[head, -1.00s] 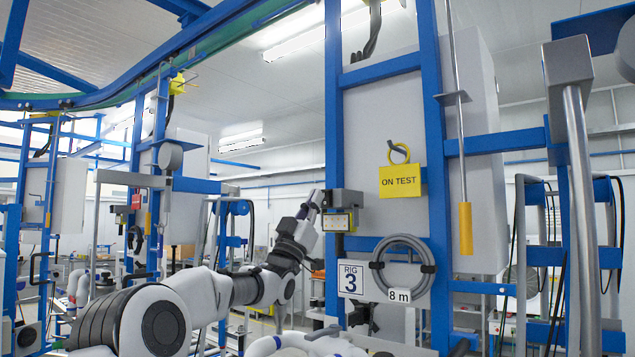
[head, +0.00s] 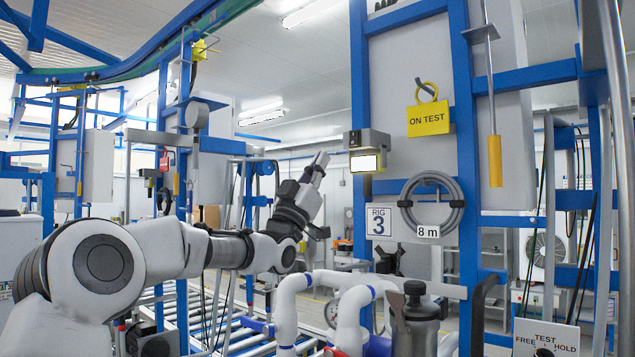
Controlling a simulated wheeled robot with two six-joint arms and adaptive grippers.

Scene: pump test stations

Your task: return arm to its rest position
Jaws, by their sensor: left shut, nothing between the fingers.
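My left arm (head: 190,250) comes in from the left and stretches toward the middle of the view. Its gripper (head: 319,163) points up and to the right, its fingers shut and empty. The fingertips are just left of a grey box with a bright, yellow-edged face (head: 364,163) on the blue rig post, with a small gap in the picture. My right gripper is not in view.
White pipes (head: 290,305) and a dark-capped cylinder (head: 414,315) stand below, right of my arm. A TEST/FREE/HOLD panel (head: 546,338) is at lower right.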

